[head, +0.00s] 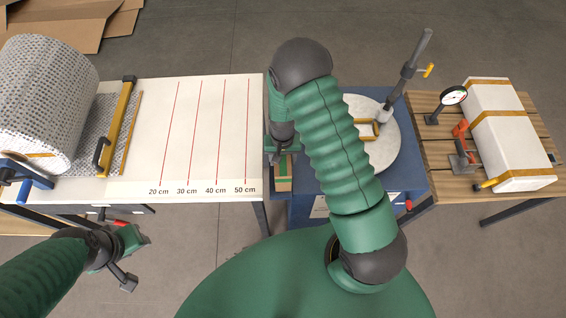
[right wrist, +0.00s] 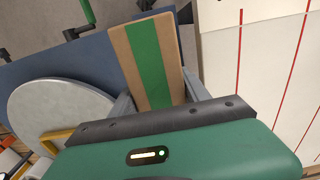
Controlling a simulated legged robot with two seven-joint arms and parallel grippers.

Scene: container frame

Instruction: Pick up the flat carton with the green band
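The flat carton, brown with a green band along its length, shows in the right wrist view (right wrist: 150,60). In the head view the carton (head: 284,174) is partly hidden by my right arm, at the left end of the blue table. My right gripper (right wrist: 157,84) has one finger along each long side of the carton's near end. The fingers lie close to its edges; I cannot tell whether they press on it. My right gripper in the head view (head: 283,150) is mostly hidden. My left gripper (head: 128,262) is away from the carton, in front of the white table, its finger opening unclear.
The white table (head: 210,130) with red distance lines bears a large roll (head: 45,100) and a yellow-edged bar. The blue table (head: 410,190) bears a round grey disc (head: 383,150) with a post. A wooden table at right holds a white strapped box (head: 505,130) and a dial gauge.

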